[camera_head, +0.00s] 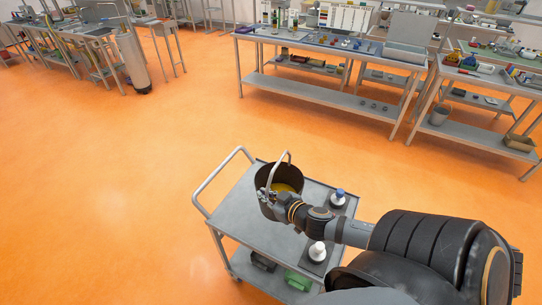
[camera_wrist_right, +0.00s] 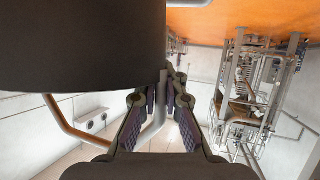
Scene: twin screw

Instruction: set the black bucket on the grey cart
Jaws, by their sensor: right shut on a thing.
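The black bucket (camera_head: 283,172) is over the top of the grey cart (camera_head: 238,212) in the head view, upright, with something yellow inside and a pale handle standing up. I cannot tell whether its base touches the cart top. My right gripper (camera_head: 265,196) is at the bucket's near left side, shut on the bucket's handle. In the right wrist view the bucket's dark wall (camera_wrist_right: 80,45) fills the upper left, and the fingers (camera_wrist_right: 163,100) close around a grey bar of the handle. My left gripper is not in view.
On the cart's right side stand a blue-topped item (camera_head: 339,197) and a white-topped item (camera_head: 317,250). A green box (camera_head: 297,279) is on its lower shelf. The orange floor at left is clear.

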